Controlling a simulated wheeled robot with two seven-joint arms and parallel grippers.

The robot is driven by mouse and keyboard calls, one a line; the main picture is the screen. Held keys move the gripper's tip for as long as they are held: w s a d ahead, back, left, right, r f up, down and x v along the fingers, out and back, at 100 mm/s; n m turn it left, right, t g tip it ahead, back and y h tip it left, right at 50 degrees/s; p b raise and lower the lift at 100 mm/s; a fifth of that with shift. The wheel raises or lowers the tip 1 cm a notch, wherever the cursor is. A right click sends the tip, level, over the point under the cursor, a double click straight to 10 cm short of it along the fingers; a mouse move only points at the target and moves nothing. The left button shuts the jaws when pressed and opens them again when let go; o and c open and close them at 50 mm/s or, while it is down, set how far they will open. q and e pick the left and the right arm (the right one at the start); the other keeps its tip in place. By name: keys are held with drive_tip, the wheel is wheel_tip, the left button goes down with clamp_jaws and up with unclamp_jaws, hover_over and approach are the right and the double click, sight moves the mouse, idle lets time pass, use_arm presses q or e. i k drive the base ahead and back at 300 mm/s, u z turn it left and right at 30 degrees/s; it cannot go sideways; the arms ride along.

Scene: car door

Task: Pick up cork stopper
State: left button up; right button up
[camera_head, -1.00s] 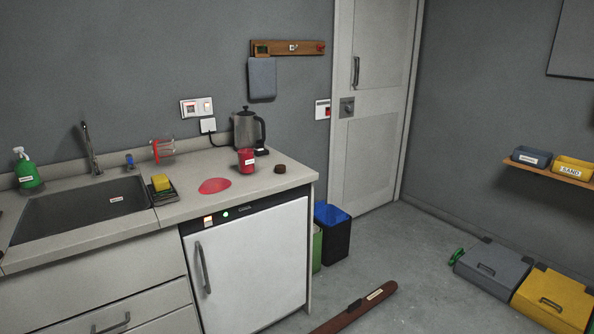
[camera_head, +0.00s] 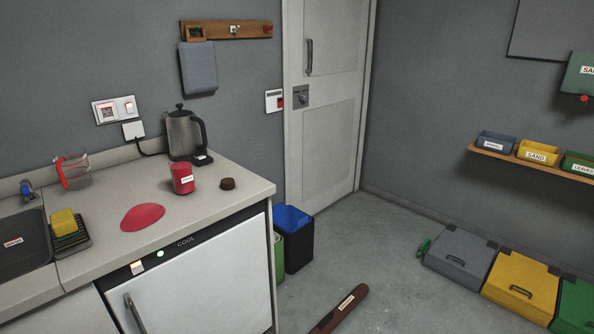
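A small dark brown round piece that looks like the cork stopper (camera_head: 227,183) lies on the countertop (camera_head: 200,209) near its right end. It is just right of a red labelled canister (camera_head: 182,178) and apart from it. Neither of my grippers shows in the head view.
A kettle (camera_head: 184,134) stands behind the canister, with a flat red mat (camera_head: 142,217) in front left. A sponge (camera_head: 63,223) and sink (camera_head: 22,248) are at left. On the floor are bins (camera_head: 293,238), a brown long object (camera_head: 338,309) and lidded boxes (camera_head: 461,258).

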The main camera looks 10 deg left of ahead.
sight(228, 184)
drive_tip(key=z, duration=0.05)
drive_tip(key=i, duration=1.2)
drive_tip(key=u, duration=1.1)
drive_tip(key=i, duration=0.55)
drive_tip(key=u, duration=0.65)
